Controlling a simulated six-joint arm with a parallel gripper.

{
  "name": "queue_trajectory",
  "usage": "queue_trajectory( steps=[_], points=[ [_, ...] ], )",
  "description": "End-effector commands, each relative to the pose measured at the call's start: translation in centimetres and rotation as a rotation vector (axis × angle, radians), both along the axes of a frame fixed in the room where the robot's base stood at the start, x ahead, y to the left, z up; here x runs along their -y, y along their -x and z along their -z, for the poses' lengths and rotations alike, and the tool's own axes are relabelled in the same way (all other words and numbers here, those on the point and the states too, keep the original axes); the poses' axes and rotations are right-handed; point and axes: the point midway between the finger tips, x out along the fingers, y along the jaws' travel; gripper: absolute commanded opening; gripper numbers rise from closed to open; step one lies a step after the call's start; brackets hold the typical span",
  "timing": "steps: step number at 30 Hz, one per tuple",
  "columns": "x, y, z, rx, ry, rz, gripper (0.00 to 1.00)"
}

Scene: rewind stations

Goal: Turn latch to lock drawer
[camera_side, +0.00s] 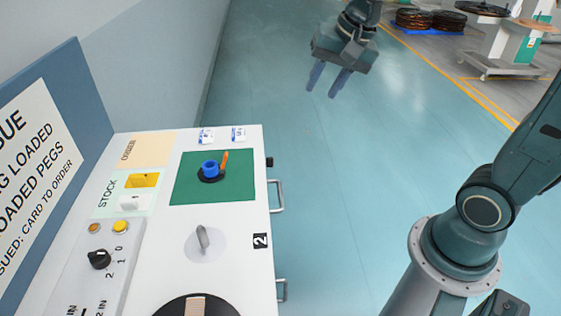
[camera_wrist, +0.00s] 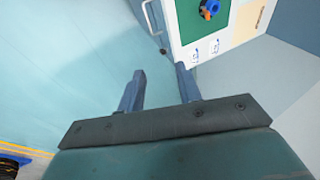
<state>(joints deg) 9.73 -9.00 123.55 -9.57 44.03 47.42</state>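My gripper (camera_side: 323,90) is open and empty, held in the air over the floor to the upper right of the white cabinet (camera_side: 255,225). Its two fingers stand apart in the wrist view (camera_wrist: 160,70). A drawer handle (camera_side: 278,195) sticks out of the cabinet's right side, and another handle (camera_side: 282,290) is lower in the picture. A small black fitting (camera_side: 269,162) sits on that side beside the upper handle; it may be the latch, but its turn position is too small to tell. The fitting (camera_wrist: 162,50) and handle (camera_wrist: 150,18) also show beyond the fingers in the wrist view.
On the cabinet top are a green mat (camera_side: 240,187) with a blue cylinder (camera_side: 209,168) and orange lever (camera_side: 225,160), a grey lever (camera_side: 203,238), and a black knob (camera_side: 98,259). A blue sign board (camera_side: 70,65) stands at left.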

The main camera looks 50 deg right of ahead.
Motion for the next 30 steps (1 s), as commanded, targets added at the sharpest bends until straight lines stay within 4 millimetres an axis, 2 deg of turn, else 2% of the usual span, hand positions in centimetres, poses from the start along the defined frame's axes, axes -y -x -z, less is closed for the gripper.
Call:
queue_trajectory(
  steps=[3,14,23,30],
  points=[
    [0.9,-2.6,1.2,-0.027,-0.063,0.121,0.35],
    [4.0,-9.6,6.2,-0.107,-0.254,0.501,0.35],
    [7.1,-14.2,12.1,-0.185,-0.411,0.829,0.35],
    [9.6,-17.0,17.7,-0.254,-0.534,1.094,0.35]
  ],
)
